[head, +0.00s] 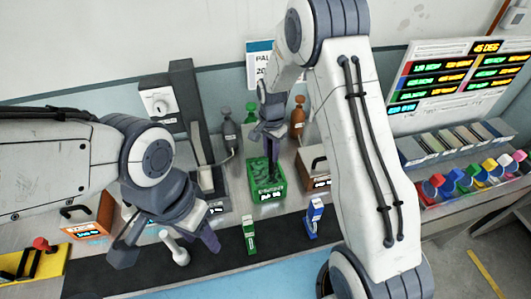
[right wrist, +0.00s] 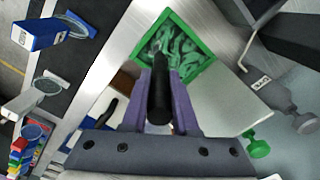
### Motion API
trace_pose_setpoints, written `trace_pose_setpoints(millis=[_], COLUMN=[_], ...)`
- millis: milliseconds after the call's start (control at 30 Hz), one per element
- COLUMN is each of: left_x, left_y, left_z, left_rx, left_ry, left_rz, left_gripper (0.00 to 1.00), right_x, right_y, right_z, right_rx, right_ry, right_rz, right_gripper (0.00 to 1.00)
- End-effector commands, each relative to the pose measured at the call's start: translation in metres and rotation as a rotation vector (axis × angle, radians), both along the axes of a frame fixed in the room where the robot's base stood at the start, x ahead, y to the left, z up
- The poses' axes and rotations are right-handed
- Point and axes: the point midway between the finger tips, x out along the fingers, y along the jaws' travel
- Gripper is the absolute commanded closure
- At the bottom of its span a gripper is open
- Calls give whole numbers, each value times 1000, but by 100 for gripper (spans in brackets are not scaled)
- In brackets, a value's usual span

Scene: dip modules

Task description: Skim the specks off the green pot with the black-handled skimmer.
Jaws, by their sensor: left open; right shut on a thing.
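The green pot (head: 267,188) stands on the bench at the centre of the head view, its front labelled. In the right wrist view, the square pot (right wrist: 208,48) holds a swirled, mottled green content; separate specks cannot be made out. My right gripper (head: 270,132) is above the pot, pointing down. In the right wrist view, my right gripper (right wrist: 160,85) is shut on the black handle (right wrist: 159,100) of the skimmer. The handle reaches toward the pot; the skimmer's head is hidden. My left gripper (head: 166,245) is open over the dark strip, left of the pot.
A white-handled tool (head: 175,248) stands near my left gripper's fingers. A green block (head: 249,235) and a blue block (head: 314,220) stand on the dark strip (head: 280,237). Bottles (head: 298,117) stand behind the pot. Coloured bins (head: 470,180) are at the right.

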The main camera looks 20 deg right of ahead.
Motion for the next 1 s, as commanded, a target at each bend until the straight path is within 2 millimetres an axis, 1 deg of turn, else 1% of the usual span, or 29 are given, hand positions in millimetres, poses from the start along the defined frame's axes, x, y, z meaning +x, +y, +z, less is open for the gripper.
trace_pose_setpoints(millis=[100,400,800,1000], left_x=[0,0,0,0], left_y=[0,0,0,0], left_z=[0,0,4,4], left_rx=[0,0,0,0], left_ry=[0,0,0,0], left_rz=[0,0,0,0], left_gripper=[50,50,50,50], right_x=[0,1,21,26], right_y=[-3,-2,10,13], right_z=[0,0,1,0], right_rx=[0,0,0,0], right_ry=[-1,0,-1,0], right_rz=[1,1,2,1], right_gripper=[100,100,100,100])
